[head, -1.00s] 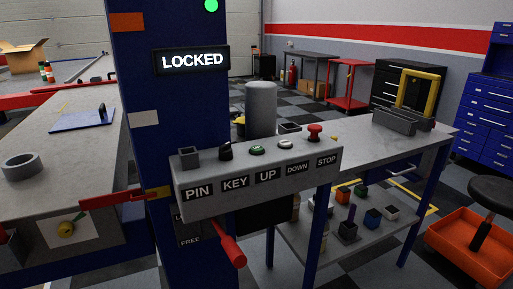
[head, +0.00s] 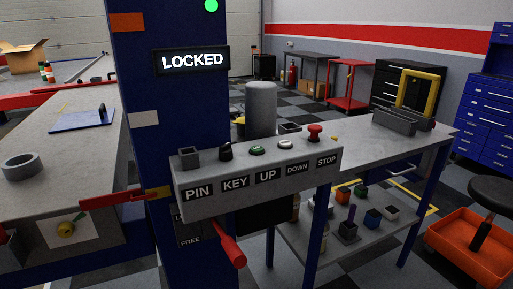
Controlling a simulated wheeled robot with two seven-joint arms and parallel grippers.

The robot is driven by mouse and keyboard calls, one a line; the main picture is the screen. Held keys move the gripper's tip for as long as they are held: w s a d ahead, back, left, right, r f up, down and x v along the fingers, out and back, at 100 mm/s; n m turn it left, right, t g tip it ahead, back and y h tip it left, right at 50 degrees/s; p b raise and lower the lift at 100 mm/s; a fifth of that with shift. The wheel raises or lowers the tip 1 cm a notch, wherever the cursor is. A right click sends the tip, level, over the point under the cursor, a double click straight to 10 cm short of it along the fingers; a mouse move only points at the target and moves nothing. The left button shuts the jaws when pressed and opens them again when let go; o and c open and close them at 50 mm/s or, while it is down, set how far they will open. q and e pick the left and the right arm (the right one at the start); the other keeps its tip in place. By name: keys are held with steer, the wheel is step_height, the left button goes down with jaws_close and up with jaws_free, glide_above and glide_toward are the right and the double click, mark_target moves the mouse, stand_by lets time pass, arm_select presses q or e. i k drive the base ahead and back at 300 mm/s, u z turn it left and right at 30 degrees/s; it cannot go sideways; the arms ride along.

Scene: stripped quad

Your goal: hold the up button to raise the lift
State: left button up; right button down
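The control box (head: 258,188) is fixed to the blue lift column (head: 187,105). Its labels read PIN, KEY, UP, DOWN and STOP. The green up button (head: 257,150) sits above UP, with nothing touching it. The white down button (head: 286,144) and red stop button (head: 314,132) are to its right. A black key switch (head: 225,151) and a grey square pin socket (head: 189,157) are to its left. The display (head: 191,60) reads LOCKED, and a green lamp (head: 211,5) is lit above it. Neither of my grippers is in view.
A red lever (head: 230,248) hangs below the box beside a partly hidden plate reading FREE. A red and yellow bar (head: 110,198) juts left from the column. A grey bench (head: 80,160) stands left, a grey table (head: 395,148) right. An orange tray (head: 468,248) is far right.

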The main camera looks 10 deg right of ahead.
mark_target(256, 149)
steer(key=u, duration=2.1)
steer(key=i, duration=1)
steer(key=z, duration=2.75)
